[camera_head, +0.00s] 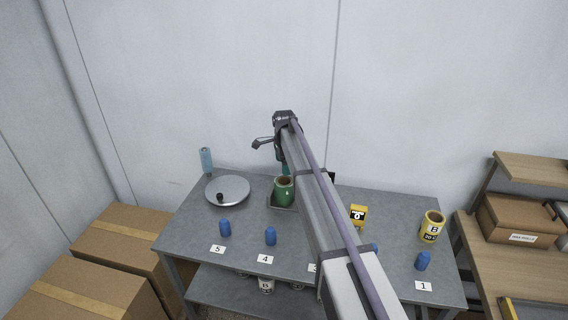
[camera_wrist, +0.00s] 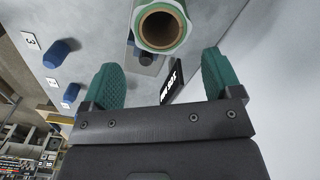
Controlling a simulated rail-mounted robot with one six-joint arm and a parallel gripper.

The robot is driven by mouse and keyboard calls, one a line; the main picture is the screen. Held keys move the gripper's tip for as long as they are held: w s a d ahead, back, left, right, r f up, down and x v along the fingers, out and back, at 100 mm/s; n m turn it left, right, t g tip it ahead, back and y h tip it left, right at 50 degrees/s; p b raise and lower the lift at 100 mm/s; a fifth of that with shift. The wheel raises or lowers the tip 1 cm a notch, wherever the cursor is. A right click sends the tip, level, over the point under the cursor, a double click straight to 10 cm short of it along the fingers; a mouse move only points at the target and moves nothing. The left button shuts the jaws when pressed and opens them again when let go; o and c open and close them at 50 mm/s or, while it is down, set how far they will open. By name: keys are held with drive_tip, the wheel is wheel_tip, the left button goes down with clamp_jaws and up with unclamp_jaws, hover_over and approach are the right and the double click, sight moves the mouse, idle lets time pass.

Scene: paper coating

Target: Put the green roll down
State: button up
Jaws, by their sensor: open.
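The green roll (camera_head: 284,194) stands upright on a small dark tray or plate (camera_head: 272,203) on the grey table. In the wrist view the roll (camera_wrist: 160,40) shows its open brown core, just beyond and between the two green fingers. My gripper (camera_wrist: 160,68) is open, its fingers spread wide on either side and apart from the roll. In the head view my gripper (camera_head: 284,162) is above the roll, partly hidden by my arm.
A round metal dish (camera_head: 235,188) is to the left. Blue pegs (camera_head: 271,236) stand by numbered labels along the front. A yellow roll (camera_head: 432,226) and a yellow block (camera_head: 357,215) are to the right. The wall is behind.

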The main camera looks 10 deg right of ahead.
drive_tip(key=s+n, duration=1.7)
drive_tip(key=s, duration=2.5)
drive_tip(key=shift+w+d+f+b, duration=0.1)
drive_tip(key=shift+w+f+b, duration=0.1)
drive_tip(key=shift+f+b, duration=1.15)
drive_tip(key=shift+w+d+f+b, duration=0.1)
drive_tip(key=shift+w+f+b, duration=0.1)
drive_tip(key=shift+f+b, duration=1.15)
drive_tip(key=shift+a+r, duration=0.1)
drive_tip(key=shift+r, duration=0.05)
